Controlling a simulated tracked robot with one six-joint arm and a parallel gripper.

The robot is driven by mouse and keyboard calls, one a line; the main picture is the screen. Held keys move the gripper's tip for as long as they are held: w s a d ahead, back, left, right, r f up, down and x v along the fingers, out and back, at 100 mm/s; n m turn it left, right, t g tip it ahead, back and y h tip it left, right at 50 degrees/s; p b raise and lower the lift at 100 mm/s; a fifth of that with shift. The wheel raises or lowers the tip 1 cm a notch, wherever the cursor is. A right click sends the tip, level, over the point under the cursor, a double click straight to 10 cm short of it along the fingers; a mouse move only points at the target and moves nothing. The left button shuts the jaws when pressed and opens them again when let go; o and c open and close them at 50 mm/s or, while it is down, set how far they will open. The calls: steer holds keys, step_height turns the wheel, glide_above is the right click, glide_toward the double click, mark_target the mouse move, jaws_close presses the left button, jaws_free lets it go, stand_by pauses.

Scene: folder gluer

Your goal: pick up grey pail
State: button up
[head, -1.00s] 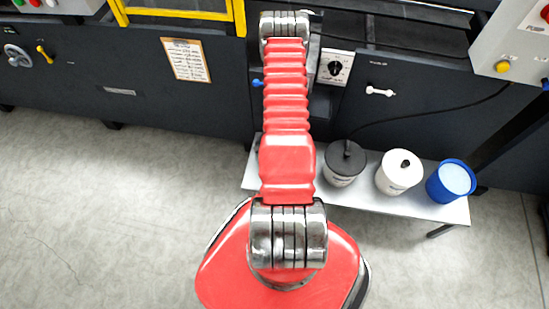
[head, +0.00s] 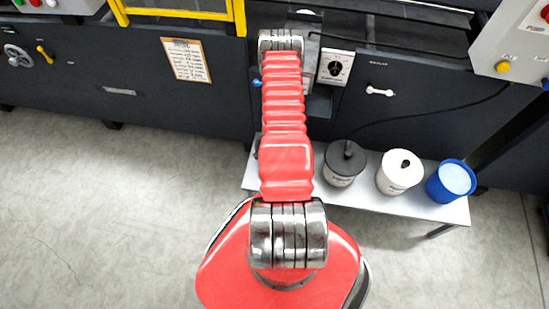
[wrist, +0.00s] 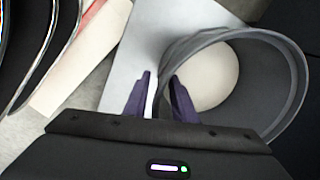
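In the wrist view, the grey pail (wrist: 288,75) is seen from above, with its round rim and a pale disc inside. My gripper (wrist: 160,78) has two purple fingers, held apart. The left side of the pail's rim lies between the fingers, with the right finger over the inner side and the left finger over the outer side. I see a gap between the fingers and the wall, so the gripper is open. In the head view, my red arm hides the gripper and nearly all of the pail.
A white bench (head: 395,199) runs along the dark machine. On it, right of my arm, stand a pot with a dark lid (head: 345,160), a white lidded pot (head: 399,172) and a blue pail (head: 451,180). A cable (head: 430,115) hangs behind them. The floor at left is clear.

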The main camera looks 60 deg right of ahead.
steer(key=shift+c, duration=0.2)
jaws_close()
steer(key=shift+d, duration=0.1)
stand_by(1.0)
